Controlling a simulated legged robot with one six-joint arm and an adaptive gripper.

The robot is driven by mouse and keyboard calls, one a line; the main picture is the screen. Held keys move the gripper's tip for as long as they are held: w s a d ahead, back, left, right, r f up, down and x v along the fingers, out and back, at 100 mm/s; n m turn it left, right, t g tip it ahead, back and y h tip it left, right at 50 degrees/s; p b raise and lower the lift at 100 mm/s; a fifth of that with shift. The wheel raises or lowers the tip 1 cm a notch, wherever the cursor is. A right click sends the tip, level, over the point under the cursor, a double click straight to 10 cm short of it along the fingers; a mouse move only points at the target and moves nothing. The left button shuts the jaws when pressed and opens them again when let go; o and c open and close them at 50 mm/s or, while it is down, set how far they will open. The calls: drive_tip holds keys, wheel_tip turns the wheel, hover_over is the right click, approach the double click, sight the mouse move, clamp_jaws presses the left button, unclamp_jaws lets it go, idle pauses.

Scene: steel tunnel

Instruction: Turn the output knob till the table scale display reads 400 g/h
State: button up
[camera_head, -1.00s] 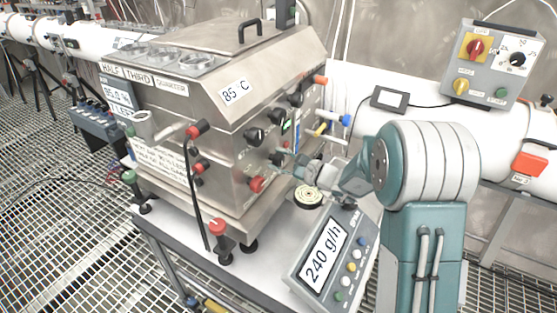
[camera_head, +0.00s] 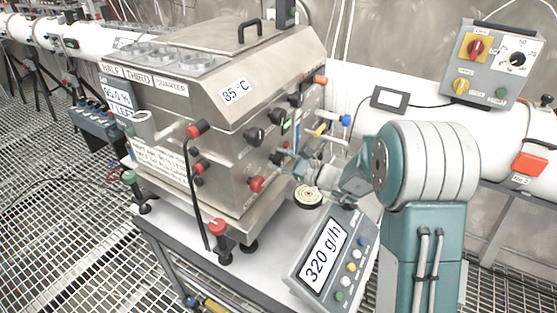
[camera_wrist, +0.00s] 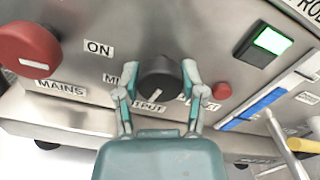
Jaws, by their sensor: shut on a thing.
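The table scale display (camera_head: 323,255) reads 320 g/h in the head view. It sits at the front right of the white table top. In the wrist view, the black output knob (camera_wrist: 158,80) is on the steel panel, with a white mark on its face. A label below it is partly hidden and reads "...TPUT". My gripper (camera_wrist: 160,82) is shut on this knob, one finger on each side. In the head view, my gripper (camera_head: 286,160) reaches the machine's right face; the knob there is mostly hidden by it.
A red mains knob (camera_wrist: 28,48) is left of my gripper. A small red button (camera_wrist: 222,91), a lit green switch (camera_wrist: 272,41) and a blue-marked lever (camera_wrist: 262,103) are to the right.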

drive_tip(key=o, duration=1.1)
drive_tip(key=shift+f, duration=0.35)
drive_tip(key=shift+o, duration=0.2)
drive_tip(key=shift+r, duration=0.2)
drive_tip(key=v, duration=1.2)
drive_tip(key=shift+w, duration=0.15)
